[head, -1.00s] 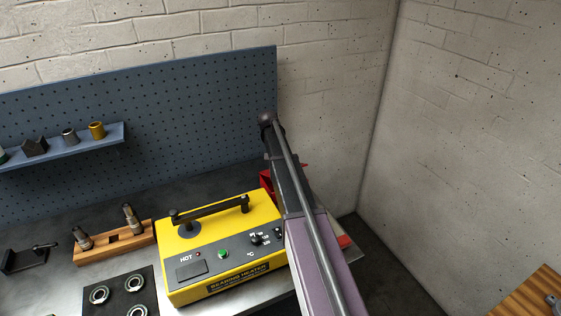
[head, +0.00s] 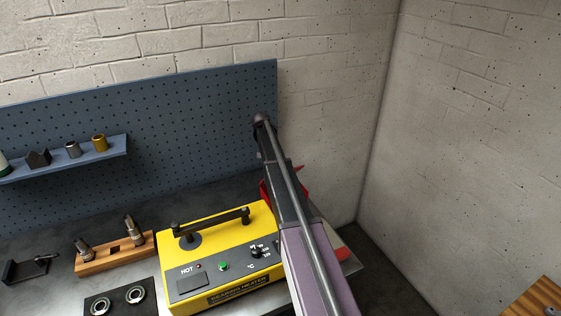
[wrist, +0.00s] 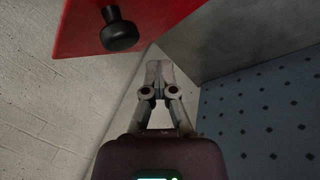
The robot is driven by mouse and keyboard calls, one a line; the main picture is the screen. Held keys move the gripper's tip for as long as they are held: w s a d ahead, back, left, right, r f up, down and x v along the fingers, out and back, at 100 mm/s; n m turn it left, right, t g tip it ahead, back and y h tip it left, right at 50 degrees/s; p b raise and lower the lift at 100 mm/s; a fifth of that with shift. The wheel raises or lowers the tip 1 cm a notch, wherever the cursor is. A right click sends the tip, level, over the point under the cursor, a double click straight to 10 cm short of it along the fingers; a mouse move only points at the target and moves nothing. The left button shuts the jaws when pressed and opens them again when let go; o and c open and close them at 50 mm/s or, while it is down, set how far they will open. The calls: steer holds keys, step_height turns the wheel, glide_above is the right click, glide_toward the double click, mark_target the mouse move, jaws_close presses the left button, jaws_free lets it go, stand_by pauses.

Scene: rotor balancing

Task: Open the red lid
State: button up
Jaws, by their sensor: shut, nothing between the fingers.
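The red lid (wrist: 130,18) fills the top of the wrist view, with its black knob (wrist: 120,30) facing my camera. My gripper (wrist: 158,72) is shut and empty. Its fingertips lie just below the lid's lower edge in that picture; I cannot tell whether they touch it. In the head view, red parts of the lid or its box (head: 267,192) show beside my arm, at the back right of the bench. My arm covers most of them, and my gripper is hidden there.
A yellow bearing heater (head: 232,232) stands just left of my arm. A blue pegboard (head: 190,130) rises behind the bench and shows close by on the right of the wrist view (wrist: 270,125). A wooden block with metal pieces (head: 110,254) is farther left.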

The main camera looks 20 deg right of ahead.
steer(key=o, duration=0.3)
steer(key=shift+a, duration=0.1)
steer(key=o, duration=0.6)
steer(key=shift+s+d+r, duration=0.15)
steer(key=shift+s+d, duration=0.05)
steer(key=shift+s, duration=0.05)
steer(key=shift+w, duration=0.1)
steer(key=shift+s, duration=0.25)
